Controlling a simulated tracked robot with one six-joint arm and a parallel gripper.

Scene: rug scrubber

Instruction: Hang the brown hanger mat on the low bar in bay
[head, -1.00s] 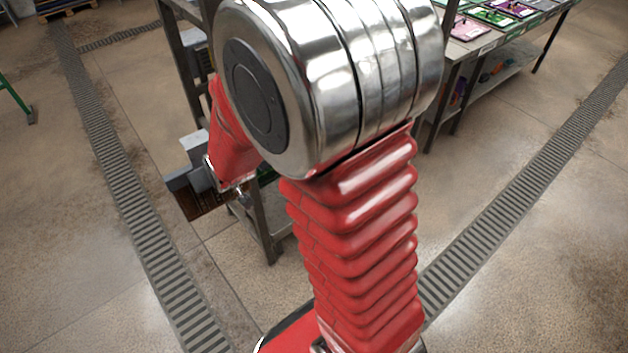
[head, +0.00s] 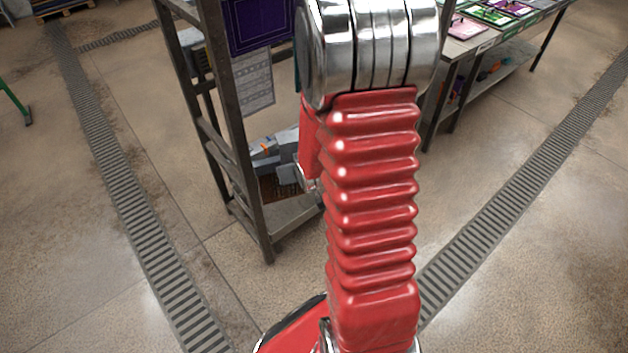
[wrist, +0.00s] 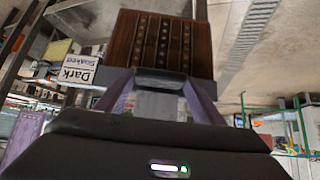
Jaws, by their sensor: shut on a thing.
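The brown mat (wrist: 150,45), patterned with rows of dots, fills the top middle of the wrist view, just beyond my fingertips. In the head view a small part of the brown mat (head: 270,188) shows low behind the front post of the dark metal rack (head: 246,160), beside my grey gripper (head: 288,174). My red arm hides much of the rack. I cannot tell which bar is the low one, nor whether the mat touches any bar.
A purple mat (head: 258,22) and a grey patterned mat (head: 252,92) hang higher on the rack. A table (head: 468,44) with colourful mats stands at upper right. Open floor with drain grates lies on both sides. The wrist view shows a "Dark Soaked" sign (wrist: 77,72).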

